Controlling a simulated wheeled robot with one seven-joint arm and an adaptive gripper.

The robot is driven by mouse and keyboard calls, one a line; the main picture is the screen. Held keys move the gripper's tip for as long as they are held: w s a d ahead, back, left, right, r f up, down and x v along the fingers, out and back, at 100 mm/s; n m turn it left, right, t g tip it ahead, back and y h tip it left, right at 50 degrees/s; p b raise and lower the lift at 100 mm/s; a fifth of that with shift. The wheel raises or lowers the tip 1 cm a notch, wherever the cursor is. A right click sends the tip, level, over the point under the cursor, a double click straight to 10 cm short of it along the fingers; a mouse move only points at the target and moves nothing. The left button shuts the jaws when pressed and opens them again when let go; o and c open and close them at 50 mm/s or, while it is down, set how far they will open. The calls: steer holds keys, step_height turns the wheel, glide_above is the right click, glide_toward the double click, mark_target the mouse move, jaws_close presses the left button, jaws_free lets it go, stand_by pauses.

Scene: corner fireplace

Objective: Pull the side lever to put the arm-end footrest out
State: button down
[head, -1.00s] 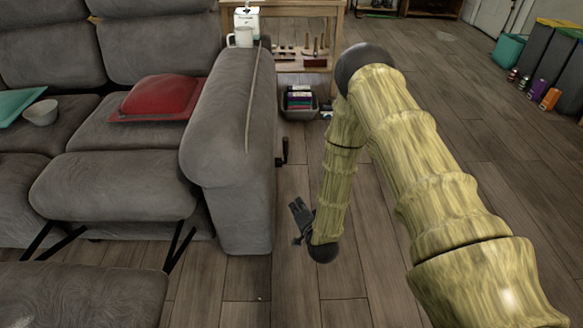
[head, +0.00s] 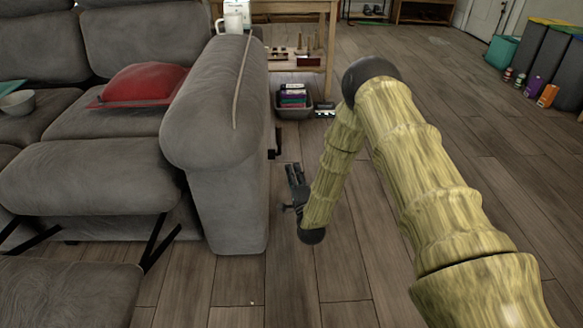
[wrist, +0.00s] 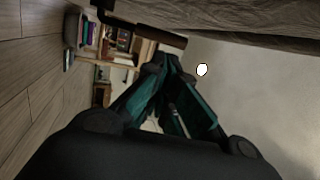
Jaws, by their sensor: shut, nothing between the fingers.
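The grey sofa (head: 215,120) has a dark side lever (head: 276,143) on the outer face of its near arm. The arm-end footrest (head: 70,293) is out in front of the seat, joined by black struts. My gripper (head: 293,170) is near the side of the sofa arm, a little below and to the right of the lever, apart from it. In the wrist view my gripper (wrist: 172,66) is shut and empty. The lever's dark bar (wrist: 150,35) shows just beyond the fingertips there.
A red cushion (head: 140,85) and a bowl (head: 18,103) lie on the seat. A white mug (head: 232,23) is at the arm's back.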

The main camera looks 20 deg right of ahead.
mark_target(279, 140)
steer(key=b+x, duration=0.6)
steer(key=x, duration=0.6)
steer(key=shift+w, duration=0.2)
steer(key=shift+d+r, duration=0.1)
steer(key=shift+d, duration=0.1)
